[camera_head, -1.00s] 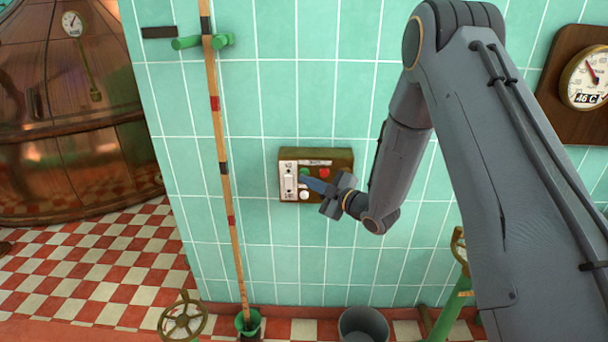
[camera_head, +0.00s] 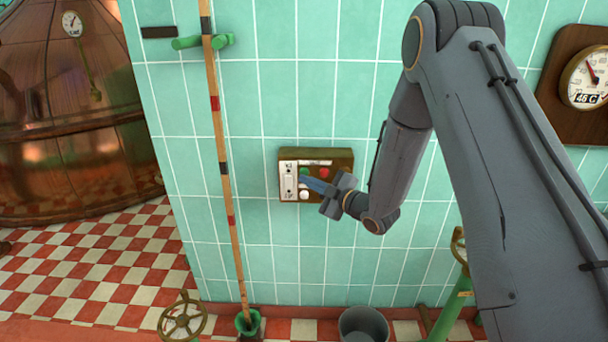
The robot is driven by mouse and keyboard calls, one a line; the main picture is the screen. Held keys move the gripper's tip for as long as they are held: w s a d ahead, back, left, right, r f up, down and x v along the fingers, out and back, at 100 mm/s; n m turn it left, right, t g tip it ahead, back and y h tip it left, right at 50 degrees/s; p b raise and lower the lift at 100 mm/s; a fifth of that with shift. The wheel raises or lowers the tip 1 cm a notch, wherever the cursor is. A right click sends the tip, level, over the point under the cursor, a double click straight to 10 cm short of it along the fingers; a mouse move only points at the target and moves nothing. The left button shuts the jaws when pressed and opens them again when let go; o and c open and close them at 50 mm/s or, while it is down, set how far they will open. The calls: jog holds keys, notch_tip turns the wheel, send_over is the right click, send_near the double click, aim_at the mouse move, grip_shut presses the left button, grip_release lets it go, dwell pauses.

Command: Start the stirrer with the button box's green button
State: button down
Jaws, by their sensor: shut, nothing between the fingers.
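The button box (camera_head: 340,159) is a brass-brown box on the green tiled wall. It has a white switch plate (camera_head: 288,181) at its left, a green button (camera_head: 304,172), a red button (camera_head: 324,173) and a white button (camera_head: 305,194). My gripper (camera_head: 303,180) is shut and empty.
A striped pole (camera_head: 219,140) stands left of the box, held by a green bracket (camera_head: 190,43). A grey bucket (camera_head: 363,326) and a brass handwheel (camera_head: 182,322) are below. A copper kettle (camera_head: 60,150) stands at the far left. A gauge (camera_head: 585,78) hangs at right.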

jog(key=shift+w, duration=0.1)
jog(key=shift+w, duration=0.35)
jog(key=shift+w+b, duration=0.45)
jog(key=shift+b, duration=0.05)
dwell(0.8)
jog(key=shift+s, duration=0.9)
jog(key=s+p, duration=0.2)
jog(key=s, duration=0.3)
jog(key=shift+a, duration=0.1)
dwell(0.3)
dwell(0.5)
